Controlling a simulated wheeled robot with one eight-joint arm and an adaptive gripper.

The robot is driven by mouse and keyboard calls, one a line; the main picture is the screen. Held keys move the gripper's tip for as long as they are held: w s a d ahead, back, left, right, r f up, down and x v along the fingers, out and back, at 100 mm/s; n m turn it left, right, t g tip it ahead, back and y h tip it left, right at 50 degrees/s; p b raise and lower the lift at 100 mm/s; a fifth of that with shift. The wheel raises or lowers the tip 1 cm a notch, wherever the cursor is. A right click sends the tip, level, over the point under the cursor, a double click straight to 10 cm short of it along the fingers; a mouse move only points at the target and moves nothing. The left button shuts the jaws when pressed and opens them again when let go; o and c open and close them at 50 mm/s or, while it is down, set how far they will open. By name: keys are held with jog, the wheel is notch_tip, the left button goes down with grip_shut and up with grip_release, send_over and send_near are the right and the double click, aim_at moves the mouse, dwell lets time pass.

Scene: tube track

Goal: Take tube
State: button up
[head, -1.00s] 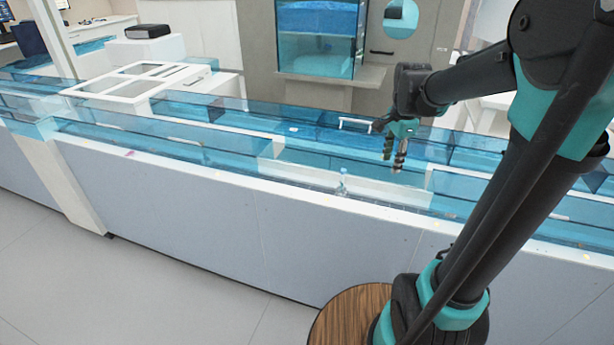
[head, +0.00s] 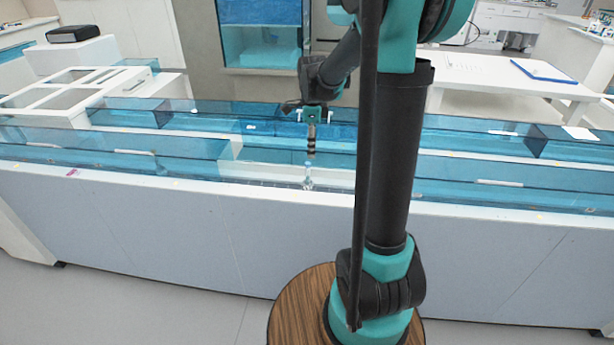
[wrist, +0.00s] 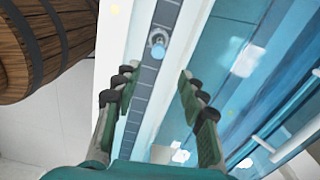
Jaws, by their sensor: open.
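The tube (head: 308,176) is a small, clear bluish tube standing on the narrow dark track (head: 275,183) behind the counter's front edge. In the wrist view the tube (wrist: 158,46) shows from above, with a round blue top, on the tiled track (wrist: 150,78). My gripper (head: 311,152) hangs above and a little behind the tube in the head view, pointing down. In the wrist view my gripper (wrist: 156,75) is open, its two fingers apart with nothing between them. The tube lies beyond the fingertips, near the middle, apart from both fingers.
Blue transparent walls (head: 120,155) run along both sides of the counter. A white block (head: 265,171) stands beside the track. The counter's white front ledge (head: 150,185) is low. A wooden barrel-like base (head: 295,305) stands in front. A white table (head: 500,75) is behind at right.

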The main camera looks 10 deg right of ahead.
aim_at(308, 163)
jog(key=f, duration=0.3)
jog(key=a+f, duration=0.1)
jog(key=f, duration=0.2)
jog(key=shift+s+a+f, duration=0.1)
jog(key=shift+s+f, duration=0.05)
jog(key=shift+f, duration=0.55)
jog(key=shift+c, duration=0.6)
jog(key=c, duration=0.8)
